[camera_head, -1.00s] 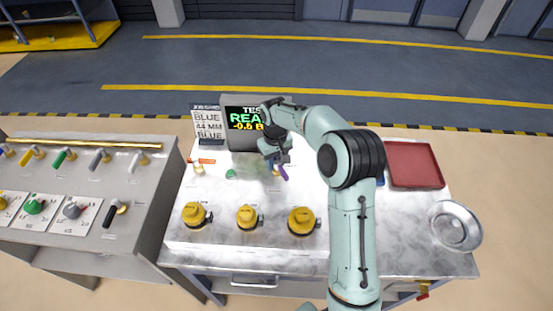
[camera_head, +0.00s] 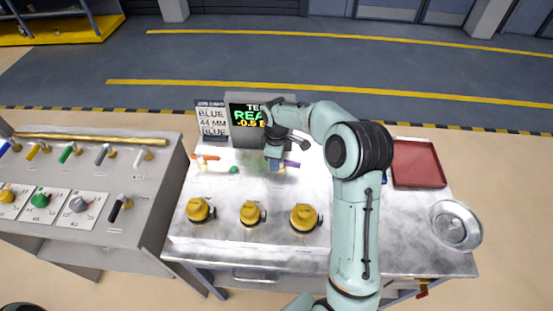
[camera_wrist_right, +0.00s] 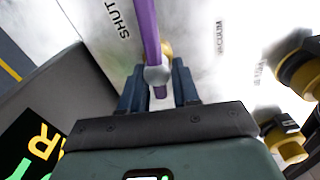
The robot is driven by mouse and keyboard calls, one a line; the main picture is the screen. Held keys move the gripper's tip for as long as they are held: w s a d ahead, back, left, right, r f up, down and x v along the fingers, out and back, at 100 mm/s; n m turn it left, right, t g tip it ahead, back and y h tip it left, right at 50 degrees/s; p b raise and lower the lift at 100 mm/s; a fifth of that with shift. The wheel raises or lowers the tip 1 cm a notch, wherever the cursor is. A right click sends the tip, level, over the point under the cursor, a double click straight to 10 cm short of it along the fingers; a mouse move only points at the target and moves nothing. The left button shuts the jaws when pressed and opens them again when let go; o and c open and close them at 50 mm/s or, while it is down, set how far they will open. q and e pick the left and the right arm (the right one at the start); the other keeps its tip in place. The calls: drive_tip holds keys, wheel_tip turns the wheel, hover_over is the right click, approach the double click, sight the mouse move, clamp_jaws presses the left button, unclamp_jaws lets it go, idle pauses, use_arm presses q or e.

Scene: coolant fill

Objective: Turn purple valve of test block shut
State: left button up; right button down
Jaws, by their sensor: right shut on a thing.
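The purple valve (camera_head: 291,163) stands on the test block's pale top (camera_head: 230,220), in front of the display. In the head view its lever points right from under my right gripper (camera_head: 275,165). In the right wrist view the purple lever (camera_wrist_right: 147,35) runs up between the two blue fingers of the gripper (camera_wrist_right: 159,88), which is shut on the valve at its grey hub. The word SHUT (camera_wrist_right: 118,18) is printed just left of the lever. The brass stem behind is mostly hidden. My left gripper is not in view.
The display (camera_head: 245,116) and a sign (camera_head: 213,120) stand behind the valve. An orange valve (camera_head: 206,157) and a green knob (camera_head: 234,170) are to its left. Several yellow knobs (camera_head: 250,213) line the front. A red tray (camera_head: 418,165) and metal dish (camera_head: 455,225) lie right.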

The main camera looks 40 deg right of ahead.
drive_tip(key=shift+n, duration=0.7)
drive_tip(key=shift+s, duration=0.1)
drive_tip(key=c, duration=0.9)
unclamp_jaws()
drive_tip(key=shift+r, duration=0.1)
wheel_tip(320, 180, up, 13)
drive_tip(key=shift+r, duration=0.15)
